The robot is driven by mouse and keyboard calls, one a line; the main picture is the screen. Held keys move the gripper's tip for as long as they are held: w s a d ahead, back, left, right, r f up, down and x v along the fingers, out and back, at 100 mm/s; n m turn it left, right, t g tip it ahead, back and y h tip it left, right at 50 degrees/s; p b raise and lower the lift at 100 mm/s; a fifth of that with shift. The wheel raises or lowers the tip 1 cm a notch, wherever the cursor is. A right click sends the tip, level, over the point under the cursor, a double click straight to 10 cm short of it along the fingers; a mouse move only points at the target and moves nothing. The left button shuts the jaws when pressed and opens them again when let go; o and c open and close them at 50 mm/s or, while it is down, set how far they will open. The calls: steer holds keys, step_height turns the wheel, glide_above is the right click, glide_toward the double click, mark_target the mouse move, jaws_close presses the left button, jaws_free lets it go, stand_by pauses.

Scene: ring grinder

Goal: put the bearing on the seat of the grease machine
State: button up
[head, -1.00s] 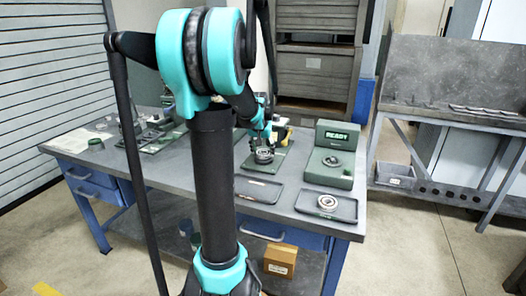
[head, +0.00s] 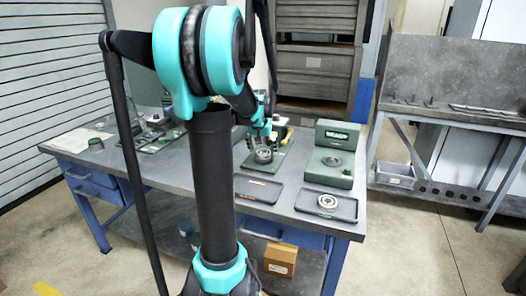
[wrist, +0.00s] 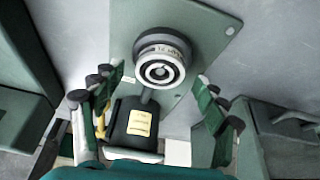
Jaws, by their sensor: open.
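In the wrist view a pale ring that looks like the bearing (wrist: 160,70) lies flat on top of a round dark seat (wrist: 152,38). The seat stands on the green base plate of what looks like the grease machine (wrist: 205,22); it also shows in the head view (head: 280,164). A black block with a yellow label (wrist: 139,122) is beside the seat. My gripper (wrist: 160,92) is open, with one finger at each side of the picture and nothing between them. In the head view my gripper (head: 262,129) is above the ring, apart from it.
A green machine with a lit display (head: 336,150) stands to the right. In front are a dark tray with another ring (head: 345,211) and a tray with a small flat item (head: 258,199). More fixtures (head: 155,135) are at the left. My arm hides part of the table.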

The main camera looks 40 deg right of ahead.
steer(key=v, duration=1.1)
steer(key=shift+a, duration=0.15)
steer(key=shift+s, duration=0.1)
